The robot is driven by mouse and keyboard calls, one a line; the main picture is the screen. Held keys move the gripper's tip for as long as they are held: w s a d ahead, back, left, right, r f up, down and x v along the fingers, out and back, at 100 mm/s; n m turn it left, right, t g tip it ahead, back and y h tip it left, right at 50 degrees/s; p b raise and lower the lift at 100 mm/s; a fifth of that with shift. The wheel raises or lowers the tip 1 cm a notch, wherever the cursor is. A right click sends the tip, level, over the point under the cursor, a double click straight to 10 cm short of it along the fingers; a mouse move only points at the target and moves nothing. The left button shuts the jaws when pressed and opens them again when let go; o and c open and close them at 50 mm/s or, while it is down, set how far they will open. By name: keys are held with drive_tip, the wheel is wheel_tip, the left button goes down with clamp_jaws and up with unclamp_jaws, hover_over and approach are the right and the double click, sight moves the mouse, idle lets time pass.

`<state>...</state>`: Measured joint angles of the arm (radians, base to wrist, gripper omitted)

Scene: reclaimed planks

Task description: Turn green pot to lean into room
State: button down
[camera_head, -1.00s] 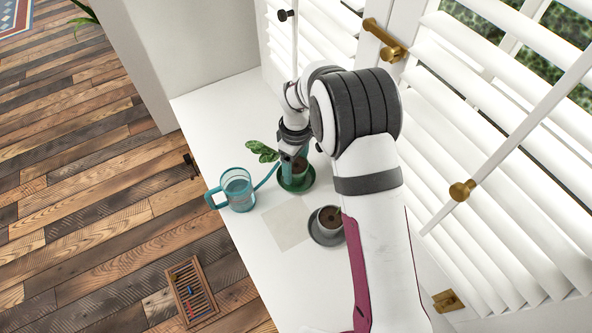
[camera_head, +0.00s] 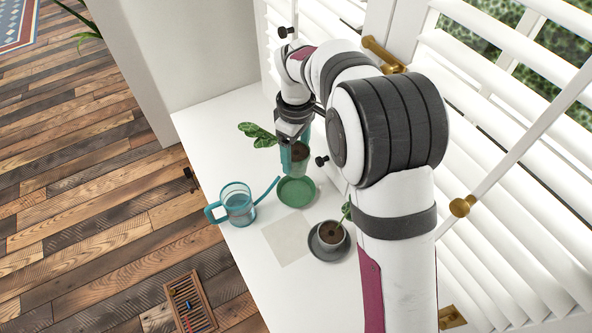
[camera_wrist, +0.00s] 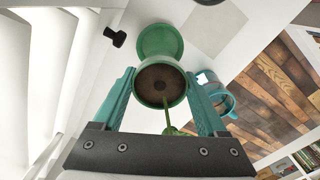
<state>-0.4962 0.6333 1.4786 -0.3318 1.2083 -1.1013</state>
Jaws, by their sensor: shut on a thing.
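The green pot (camera_head: 300,165) is held up off the green saucer (camera_head: 297,190), which sits empty on the white sill. Its leafy plant (camera_head: 258,135) leans left, toward the wood floor side in the head view. My gripper (camera_head: 293,150) is shut on the pot. In the wrist view its teal fingers (camera_wrist: 163,100) lie on both sides of the green pot (camera_wrist: 160,84), with dark soil and a green stem showing. The green saucer (camera_wrist: 159,40) shows beyond the pot. The fingers partly hide the pot in the head view.
A teal watering can (camera_head: 238,207) stands left of the saucer, its spout pointing toward it. A grey pot (camera_head: 331,235) with a small plant sits on a dark saucer to the lower right. A pale square sheet (camera_head: 287,238) lies between them. White shutters (camera_head: 500,170) border the right.

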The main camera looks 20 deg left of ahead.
sight(296, 171)
wheel_tip(296, 171, up, 10)
drive_tip(key=shift+r, duration=0.25)
idle(0.3)
wheel_tip(296, 171, down, 17)
drive_tip(key=n, duration=0.4)
drive_tip(key=shift+f, duration=1.75)
unclamp_jaws()
